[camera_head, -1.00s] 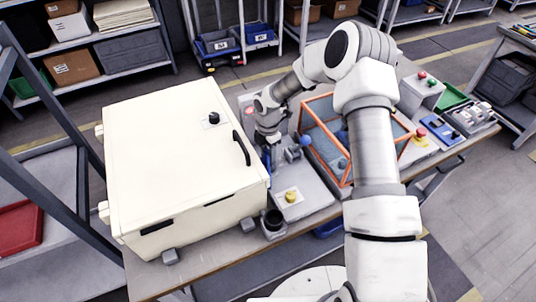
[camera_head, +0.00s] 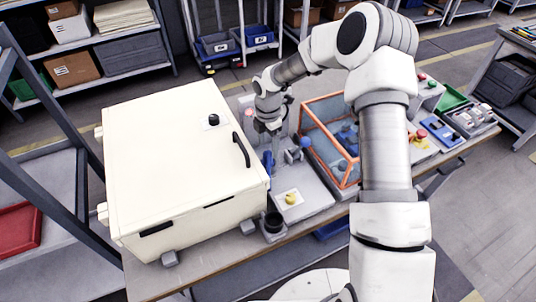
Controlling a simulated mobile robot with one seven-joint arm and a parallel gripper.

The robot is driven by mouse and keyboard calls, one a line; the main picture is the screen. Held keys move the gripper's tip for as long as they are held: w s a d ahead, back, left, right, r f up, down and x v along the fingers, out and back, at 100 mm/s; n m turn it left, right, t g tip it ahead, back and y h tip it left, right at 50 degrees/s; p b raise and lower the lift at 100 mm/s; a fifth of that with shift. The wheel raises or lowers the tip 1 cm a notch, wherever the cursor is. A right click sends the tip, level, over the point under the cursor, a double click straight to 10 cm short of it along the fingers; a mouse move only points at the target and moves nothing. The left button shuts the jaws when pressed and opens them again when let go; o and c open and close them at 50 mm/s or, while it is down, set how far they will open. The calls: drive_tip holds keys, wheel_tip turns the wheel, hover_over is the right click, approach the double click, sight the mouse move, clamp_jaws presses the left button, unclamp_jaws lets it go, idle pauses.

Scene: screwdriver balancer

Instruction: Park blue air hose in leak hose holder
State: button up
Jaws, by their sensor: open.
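A blue upright piece (camera_head: 268,163), which looks like the end of the blue air hose, stands beside the right wall of the cream cabinet. A grey fixture with a blue ball knob (camera_head: 305,142) stands just right of it. A dark round cup on a small grey block (camera_head: 273,222) sits at the bench's front edge; I cannot tell whether it is the leak hose holder. My gripper (camera_head: 269,130) points down above and behind the blue piece, apart from it. It is open and appears empty; its fingertips are small and hard to make out.
The large cream cabinet (camera_head: 170,160) with a black handle fills the bench's left side. An orange-framed clear guard box (camera_head: 330,140) stands right of the fixture. A yellow button (camera_head: 290,199) is on the grey base plate. Control boxes and a blue device (camera_head: 437,130) are farther right.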

sight(268, 153)
wheel_tip(268, 153, up, 12)
drive_tip(key=shift+f, duration=0.25)
idle(0.4)
drive_tip(key=s+d+r+m+t+h, duration=0.1)
drive_tip(key=s+d+r+m, duration=0.2)
drive_tip(key=s+r+m, duration=0.4)
drive_tip(key=s+d+r+m+t+h, duration=0.1)
drive_tip(key=s+d+r+m, duration=0.4)
drive_tip(key=r, duration=0.4)
drive_tip(key=s+d+r+m+t+y, duration=0.1)
drive_tip(key=s+m, duration=0.5)
drive_tip(key=s, duration=0.3)
drive_tip(key=s+d+r+m+t+y, duration=0.1)
drive_tip(key=s+d+r+m+t, duration=0.1)
drive_tip(key=s+m, duration=0.4)
drive_tip(key=s, duration=0.3)
drive_tip(key=shift+s+m+t, duration=0.15)
drive_tip(key=shift+m+t, duration=0.15)
drive_tip(key=shift+m, duration=0.1)
drive_tip(key=shift+a+r, duration=0.1)
drive_tip(key=shift+r, duration=0.05)
